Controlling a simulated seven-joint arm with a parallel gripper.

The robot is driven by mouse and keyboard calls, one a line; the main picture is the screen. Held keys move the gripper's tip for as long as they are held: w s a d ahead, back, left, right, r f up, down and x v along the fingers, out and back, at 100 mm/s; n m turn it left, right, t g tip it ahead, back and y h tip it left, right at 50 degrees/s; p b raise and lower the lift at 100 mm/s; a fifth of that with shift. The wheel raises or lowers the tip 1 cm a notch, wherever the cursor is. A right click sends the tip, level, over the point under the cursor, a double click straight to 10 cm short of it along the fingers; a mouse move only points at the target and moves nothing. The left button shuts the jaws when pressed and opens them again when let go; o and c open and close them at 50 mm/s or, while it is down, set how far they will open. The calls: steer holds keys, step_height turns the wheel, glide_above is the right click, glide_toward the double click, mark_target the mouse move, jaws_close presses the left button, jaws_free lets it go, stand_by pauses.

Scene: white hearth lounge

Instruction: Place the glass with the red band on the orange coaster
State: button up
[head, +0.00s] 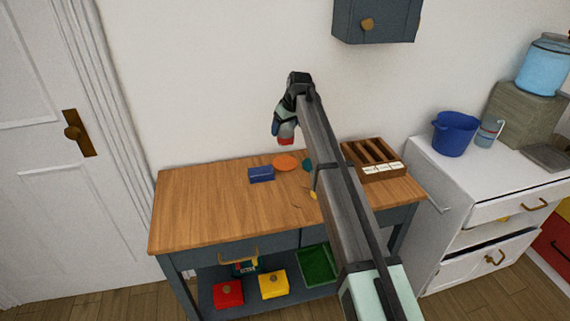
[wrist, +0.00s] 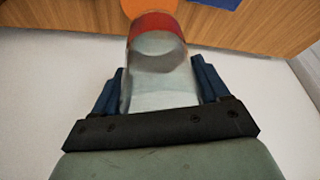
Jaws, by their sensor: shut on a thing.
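My gripper (head: 279,128) is shut on the glass with the red band (head: 286,136) and holds it above the back of the wooden table. In the wrist view the clear glass (wrist: 160,80) lies between the two dark blue fingers (wrist: 160,92), with its red band at the far end. The orange coaster (head: 285,162) lies flat on the tabletop below the glass, apart from it. Part of the coaster (wrist: 134,7) also shows at the top edge of the wrist view, just past the glass.
A wooden divided tray (head: 375,172) stands farther right. The table's left part (head: 195,205) is clear. A dark cabinet (head: 377,20) hangs above.

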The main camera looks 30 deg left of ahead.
mark_target(291, 137)
steer(key=shift+w+a, duration=0.4)
steer(key=shift+w, duration=0.1)
steer(key=shift+f, duration=4.85)
steer(key=shift+f, duration=0.1)
steer(key=o, duration=1.2)
steer(key=v, duration=1.2)
steer(key=shift+s, duration=0.1)
